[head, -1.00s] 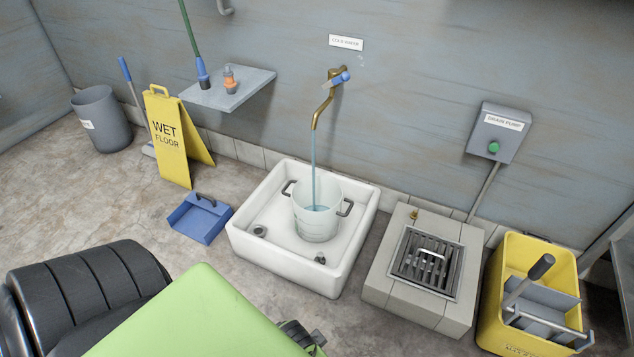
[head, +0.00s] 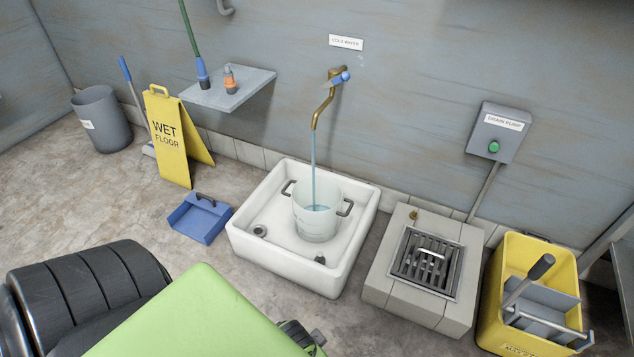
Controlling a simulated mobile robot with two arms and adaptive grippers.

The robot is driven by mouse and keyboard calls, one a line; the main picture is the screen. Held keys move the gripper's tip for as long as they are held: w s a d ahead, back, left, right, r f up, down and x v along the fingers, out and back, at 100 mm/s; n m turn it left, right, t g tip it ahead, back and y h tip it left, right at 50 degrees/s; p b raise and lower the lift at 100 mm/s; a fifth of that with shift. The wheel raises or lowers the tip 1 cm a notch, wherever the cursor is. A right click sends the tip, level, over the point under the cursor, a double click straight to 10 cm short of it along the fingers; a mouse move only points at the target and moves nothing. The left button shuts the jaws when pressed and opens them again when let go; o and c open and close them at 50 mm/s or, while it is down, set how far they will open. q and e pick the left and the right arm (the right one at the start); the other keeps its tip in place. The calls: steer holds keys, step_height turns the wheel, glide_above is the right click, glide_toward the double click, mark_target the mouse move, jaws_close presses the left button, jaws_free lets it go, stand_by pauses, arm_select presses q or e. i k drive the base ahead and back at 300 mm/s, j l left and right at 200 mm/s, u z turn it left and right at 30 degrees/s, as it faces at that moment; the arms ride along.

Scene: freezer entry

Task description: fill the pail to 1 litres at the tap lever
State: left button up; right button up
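The pale, translucent pail (head: 318,222) with two dark side handles stands upright in the white sink basin (head: 285,262). A stream of water (head: 313,170) runs from the brass tap (head: 322,108) into it, and some bluish water shows inside. I cannot read the level exactly. The blue tap lever (head: 341,77) is on the tap at the wall, below a "COLD WATER" label. No gripper can be made out in the head view; a dark part of mine shows at the lower left.
A drain grate (head: 426,262) in a stone block and a yellow mop bucket (head: 492,315) stand right of the basin. A blue dustpan (head: 199,218) and yellow wet-floor sign (head: 171,137) are to its left. A wall shelf (head: 228,90) juts out above.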

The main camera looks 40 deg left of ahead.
mark_target(345, 77)
steer(key=i+u, duration=0.1)
steer(key=u, duration=0.4)
steer(key=i+u, duration=0.15)
steer(key=u, duration=0.35)
steer(key=i+u, duration=0.1)
steer(key=u, duration=0.35)
steer(key=l+u, duration=0.15)
steer(key=u, duration=0.35)
steer(key=i+l, duration=0.05)
